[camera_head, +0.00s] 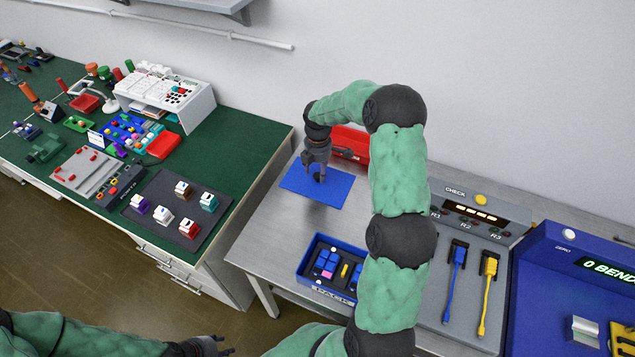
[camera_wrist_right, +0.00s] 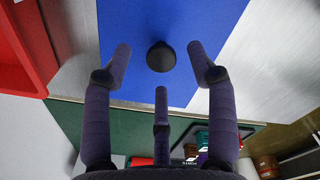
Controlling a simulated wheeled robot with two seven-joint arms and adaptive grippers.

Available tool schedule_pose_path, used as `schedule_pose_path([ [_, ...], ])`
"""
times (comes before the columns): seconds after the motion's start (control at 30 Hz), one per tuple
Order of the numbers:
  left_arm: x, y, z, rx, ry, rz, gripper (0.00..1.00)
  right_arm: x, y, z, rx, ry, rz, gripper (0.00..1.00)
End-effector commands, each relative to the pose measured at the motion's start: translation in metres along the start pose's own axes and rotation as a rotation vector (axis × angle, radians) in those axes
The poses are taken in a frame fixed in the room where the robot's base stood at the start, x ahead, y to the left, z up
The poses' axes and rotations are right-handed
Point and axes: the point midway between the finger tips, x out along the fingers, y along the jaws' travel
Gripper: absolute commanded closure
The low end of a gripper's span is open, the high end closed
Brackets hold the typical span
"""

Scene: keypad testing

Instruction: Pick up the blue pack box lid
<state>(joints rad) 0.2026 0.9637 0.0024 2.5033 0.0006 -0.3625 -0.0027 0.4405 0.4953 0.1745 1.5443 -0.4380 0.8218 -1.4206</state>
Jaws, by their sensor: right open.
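The blue pack box lid (camera_head: 330,194) is a flat blue panel on the grey metal table. In the right wrist view the lid (camera_wrist_right: 190,20) fills the top middle and has a round black knob (camera_wrist_right: 161,56) on it. My right gripper (camera_head: 319,176) points down over the lid. Its fingers (camera_wrist_right: 160,75) are open, with the knob showing between and beyond the tips; I see no contact. The open blue pack box (camera_head: 306,264) stands at the table's front and holds blue, pink and yellow pieces. My left gripper (camera_head: 212,346) is low at the front, away from the lid; its opening is unclear.
A red bin (camera_head: 350,140) stands right behind the lid, partly hidden by my right arm. A grey check panel (camera_head: 470,240) with blue and yellow cables and a blue station (camera_head: 545,270) are to the right. A green bench (camera_head: 235,150) with switches and tools is left.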

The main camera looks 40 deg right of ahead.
Motion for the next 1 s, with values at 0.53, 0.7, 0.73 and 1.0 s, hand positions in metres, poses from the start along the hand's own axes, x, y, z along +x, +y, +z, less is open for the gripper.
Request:
schedule_pose_path([
  [0.53, 0.01, -0.004, 0.0, 0.0, 0.0, 0.0, 0.6, 0.033, -0.001, -0.002, 0.001, 0.001, 0.0, 0.65],
  [0.7, 0.01, -0.004, 0.0, 0.0, 0.0, 0.0, 0.6, 0.033, -0.001, -0.002, 0.001, 0.001, -0.001, 1.0],
  [0.73, 0.01, -0.004, 0.0, 0.0, 0.0, 0.0, 0.6, 0.033, -0.001, -0.002, 0.001, 0.001, -0.001, 1.0],
  [1.0, 0.01, -0.004, 0.0, 0.0, 0.0, 0.0, 0.6, 0.032, -0.001, -0.002, 0.0, 0.001, -0.001, 1.0],
])
